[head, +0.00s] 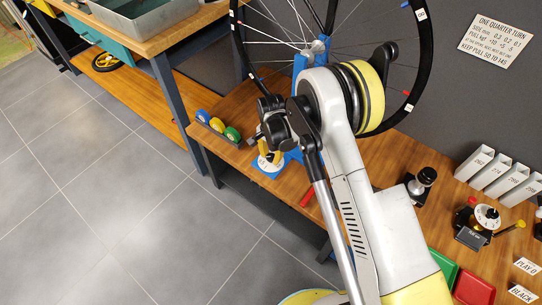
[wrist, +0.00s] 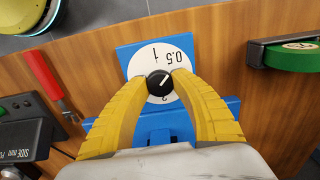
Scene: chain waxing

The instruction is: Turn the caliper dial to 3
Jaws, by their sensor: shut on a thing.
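The caliper dial (wrist: 144,57) is a white disc on a blue block (wrist: 127,52), with a black round knob (wrist: 160,83) at its centre. In the wrist view "0.5" and "1" read upside down at its far side. Other marks are hidden by my fingers or too small to read. The white line on the knob slants to the upper right. My gripper (wrist: 160,82) has its yellow fingers on both sides of the knob, shut on it. In the head view my gripper (head: 269,160) reaches down to the dial at the table's front edge, partly hidden by my arm.
A wheel (head: 408,105) stands behind the dial. Several coloured rolls (head: 217,125) sit in a holder to the left. A red-handled tool (wrist: 42,80) lies on the wooden table nearby. Another knob device (head: 487,217) and white boxes (head: 490,175) are further right.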

